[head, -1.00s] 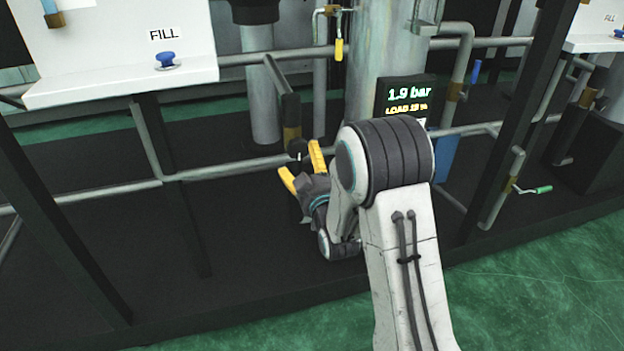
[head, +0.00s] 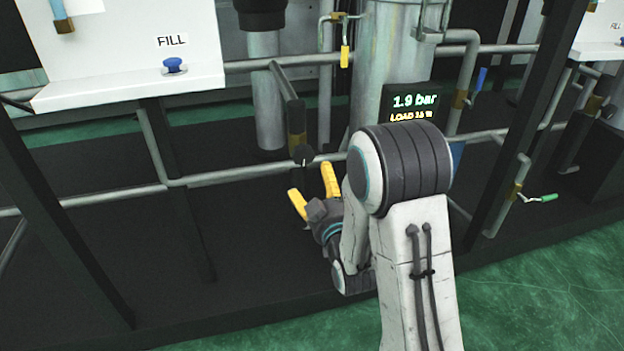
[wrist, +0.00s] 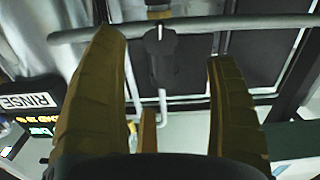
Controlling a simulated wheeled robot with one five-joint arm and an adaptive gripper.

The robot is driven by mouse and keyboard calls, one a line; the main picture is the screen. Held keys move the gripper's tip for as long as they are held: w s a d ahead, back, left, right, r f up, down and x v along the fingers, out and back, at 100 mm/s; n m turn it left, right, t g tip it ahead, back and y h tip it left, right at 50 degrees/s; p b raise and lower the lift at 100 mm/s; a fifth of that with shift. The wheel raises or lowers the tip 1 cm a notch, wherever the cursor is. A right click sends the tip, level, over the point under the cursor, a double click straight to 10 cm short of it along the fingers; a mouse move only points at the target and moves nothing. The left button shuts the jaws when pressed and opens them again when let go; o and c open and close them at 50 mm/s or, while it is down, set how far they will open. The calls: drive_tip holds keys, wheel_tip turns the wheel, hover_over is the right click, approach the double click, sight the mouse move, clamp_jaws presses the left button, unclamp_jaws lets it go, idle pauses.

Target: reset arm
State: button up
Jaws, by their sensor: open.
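My gripper (head: 313,191) shows in the middle of the head view, with its two yellow fingers spread apart and nothing between them. It is open and points up and away, near a grey horizontal pipe (head: 230,174) and a dark valve fitting (head: 302,154). In the wrist view the fingers (wrist: 172,100) stand wide apart, with a dark fitting on a pipe (wrist: 165,62) beyond the gap. My white arm hides part of the machine behind it.
A display reading 1.9 bar (head: 412,103) is behind my arm. A white FILL panel (head: 125,50) with a blue knob (head: 175,66) is at upper left. Dark posts (head: 175,185) and pipes surround the arm. Green floor (head: 540,290) is clear at lower right.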

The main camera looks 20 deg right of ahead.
drive_tip(key=s+r+m+g+p, duration=0.1)
drive_tip(key=s+r+g+p, duration=0.25)
drive_tip(key=r+p, duration=0.75)
drive_tip(key=s+r+g+p, duration=0.3)
drive_tip(key=s+r+p, duration=0.1)
drive_tip(key=r+p, duration=0.65)
drive_tip(key=s+r+m+g+p, duration=0.1)
drive_tip(key=s+r+g+p, duration=0.7)
drive_tip(key=s+r+p, duration=1.2)
drive_tip(key=s+r, duration=0.1)
drive_tip(key=s, duration=0.2)
drive_tip(key=shift+s+p, duration=0.35)
drive_tip(key=shift+p, duration=0.05)
